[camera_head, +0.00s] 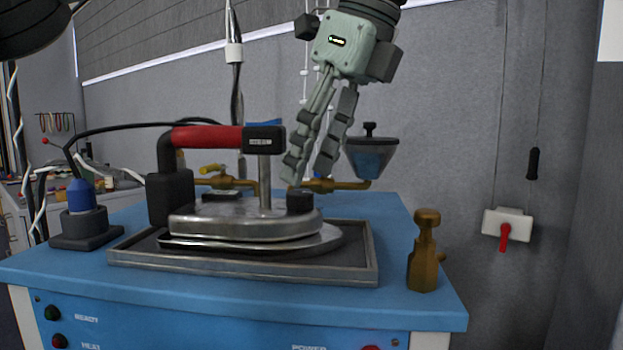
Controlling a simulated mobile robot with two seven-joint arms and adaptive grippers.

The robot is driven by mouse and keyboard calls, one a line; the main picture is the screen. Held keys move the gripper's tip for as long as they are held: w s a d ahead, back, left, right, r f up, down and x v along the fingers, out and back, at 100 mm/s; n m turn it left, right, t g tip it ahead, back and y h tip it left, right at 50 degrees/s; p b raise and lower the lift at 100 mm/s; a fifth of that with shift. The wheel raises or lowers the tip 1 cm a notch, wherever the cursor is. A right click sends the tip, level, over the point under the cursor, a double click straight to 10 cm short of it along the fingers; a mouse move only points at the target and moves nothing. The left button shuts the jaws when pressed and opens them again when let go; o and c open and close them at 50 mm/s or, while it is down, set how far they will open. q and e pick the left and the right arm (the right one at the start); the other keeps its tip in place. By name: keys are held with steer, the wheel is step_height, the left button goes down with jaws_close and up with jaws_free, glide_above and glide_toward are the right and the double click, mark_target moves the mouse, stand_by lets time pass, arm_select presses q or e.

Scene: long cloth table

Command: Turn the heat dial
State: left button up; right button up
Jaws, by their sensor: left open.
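The iron (245,222) rests on a flat metal plate inside a framed tray on the blue bench. It has a red and black handle. My left gripper (306,181) comes down from above and points downward. Its fingers are slightly apart and empty, with the tips just above or behind the knob. I cannot tell whether they touch it. My right gripper is not in view.
The tray (240,268) has a raised metal rim. A brass fitting (425,252) stands on the right of the blue bench (60,273). A blue-topped connector (81,198) with cables stands at left. Brass valves and a blue cup (372,160) are behind the iron.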

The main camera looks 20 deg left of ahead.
mark_target(301, 193)
arm_select(q)
steer(key=shift+x, duration=1.6)
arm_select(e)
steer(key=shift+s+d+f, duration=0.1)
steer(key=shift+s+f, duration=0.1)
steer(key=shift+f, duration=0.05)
arm_select(q)
steer(key=shift+d, duration=0.1)
steer(key=shift+c, duration=0.5)
jaws_close()
steer(key=m+t+b, duration=0.1)
steer(key=m, duration=0.2)
steer(key=shift+s+f+h+b, duration=0.1)
steer(key=shift+h+b, duration=0.2)
steer(key=shift+s+a+m+t+h+b, duration=0.1)
steer(key=shift+m+t+h+b, duration=0.25)
steer(key=shift+m, duration=0.85)
steer(key=shift+s+a+m+t+h+b, duration=0.15)
steer(key=shift+m+t+b, duration=0.4)
steer(key=shift+m, duration=0.65)
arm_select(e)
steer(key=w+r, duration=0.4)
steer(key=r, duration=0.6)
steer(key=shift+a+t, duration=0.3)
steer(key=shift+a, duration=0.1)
arm_select(q)
steer(key=shift+w, duration=0.1)
steer(key=shift+o, duration=0.5)
jaws_free()
steer(key=shift+d, duration=0.1)
